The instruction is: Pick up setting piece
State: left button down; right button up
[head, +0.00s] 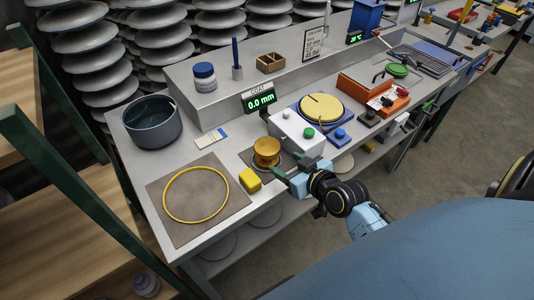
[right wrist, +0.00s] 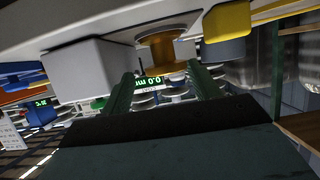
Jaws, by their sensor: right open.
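The setting piece appears to be the gold spool-shaped piece (head: 266,152), standing upright on a dark pad beside the white gauge box (head: 296,130). My right gripper (head: 285,180) is open, with its green fingers low at the piece's near right side. In the right wrist view, which is turned upside down, the gold piece (right wrist: 163,52) lies ahead between the two spread fingers (right wrist: 163,84). I cannot tell whether a finger touches it. My left gripper is not in view.
A yellow block (head: 250,180) stands close to the left of the piece. A mat with a yellow ring (head: 165,207) lies at the left, with a grey pot (head: 152,122) behind. The display (head: 259,99) reads 0.0 mm.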

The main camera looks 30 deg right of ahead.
aim_at(270, 161)
jog(key=x, duration=0.4)
jog(key=b+x, duration=0.1)
jog(key=x, duration=0.3)
jog(key=shift+a, duration=0.2)
jog(key=c, duration=1.3)
grip_shut()
jog(key=shift+r, duration=0.15)
